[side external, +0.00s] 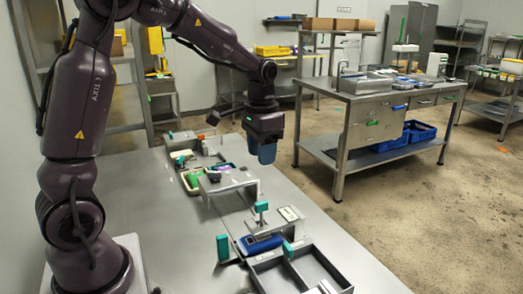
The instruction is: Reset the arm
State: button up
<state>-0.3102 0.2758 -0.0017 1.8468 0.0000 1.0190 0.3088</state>
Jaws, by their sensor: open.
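My gripper (265,145) hangs from my arm above the right edge of the grey work table (170,245), near its far end, pointing down. A blue piece shows at its lower end, and its fingertips are too small to make out clearly. I cannot tell whether that blue piece is part of the gripper. The gripper appears apart from the items below it. My arm rises from its base at the left and bends over the table.
Below the gripper are a grey raised stand (228,180) and a tray (190,181) of small items. Nearer are a blue device (262,243), teal-handled parts (222,246) and a divided grey tray (318,268). A steel bench (375,92) stands behind. The table's left part is clear.

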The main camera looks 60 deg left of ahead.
dwell(0.3)
jog(key=s+d+r+t, duration=0.2)
jog(key=s+d+r, duration=0.2)
jog(key=s, duration=0.4)
jog(key=s+d+r+t, duration=0.3)
jog(key=s+d+r, duration=0.1)
jog(key=s+d, duration=0.3)
jog(key=shift+s+d+r+t, duration=0.25)
jog(key=shift+s+t, duration=0.05)
jog(key=shift+s, duration=0.4)
